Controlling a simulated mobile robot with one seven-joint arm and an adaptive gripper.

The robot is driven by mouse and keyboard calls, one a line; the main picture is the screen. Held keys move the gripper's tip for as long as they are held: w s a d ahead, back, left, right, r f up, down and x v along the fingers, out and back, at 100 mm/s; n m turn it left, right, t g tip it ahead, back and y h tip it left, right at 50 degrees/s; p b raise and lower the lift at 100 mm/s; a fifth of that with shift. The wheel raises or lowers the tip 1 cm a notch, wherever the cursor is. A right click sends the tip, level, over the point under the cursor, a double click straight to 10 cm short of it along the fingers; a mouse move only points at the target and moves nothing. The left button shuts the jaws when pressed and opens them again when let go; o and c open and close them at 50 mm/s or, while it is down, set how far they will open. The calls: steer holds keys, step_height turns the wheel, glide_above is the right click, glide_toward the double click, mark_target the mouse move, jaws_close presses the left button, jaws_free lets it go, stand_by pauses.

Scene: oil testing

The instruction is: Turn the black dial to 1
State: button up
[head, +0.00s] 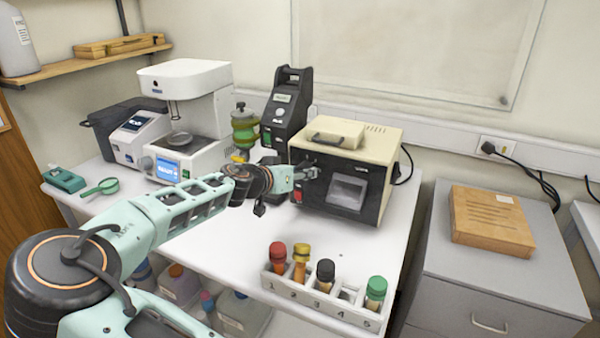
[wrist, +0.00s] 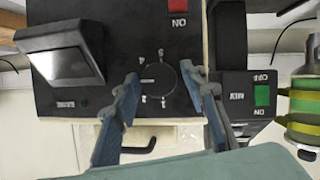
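The black dial (wrist: 158,80) sits on the black front panel of a cream-topped machine (head: 375,148), with small markings around it that are hard to read. A pale line shows on the dial. The wrist view shows the panel upside down. My gripper (wrist: 163,80) is open, its blue fingers apart on either side of the dial; I cannot tell whether they touch it. In the head view my gripper (head: 312,173) is at the left part of the machine's front and hides the dial.
On the panel are a red switch (wrist: 174,5) and a tilted display (wrist: 62,62). A black device with a green switch (wrist: 262,95) stands beside the machine. A rack of coloured-cap tubes (head: 340,308) is at the table's front edge. Bare white tabletop lies between.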

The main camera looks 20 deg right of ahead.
steer(key=c, duration=0.8)
steer(key=shift+f, duration=0.1)
steer(key=n+h+b, duration=0.2)
steer(key=n, duration=0.2)
steer(key=n+h+b, duration=0.2)
steer(key=n, duration=0.3)
steer(key=n+g+h+b, duration=0.1)
steer(key=n+h+b, duration=0.1)
steer(key=n, duration=0.3)
steer(key=shift+w+a+f+h, duration=0.1)
steer(key=shift+a+f+h, duration=0.05)
steer(key=shift+f+h, duration=0.25)
stand_by(0.4)
steer(key=o, duration=1.1)
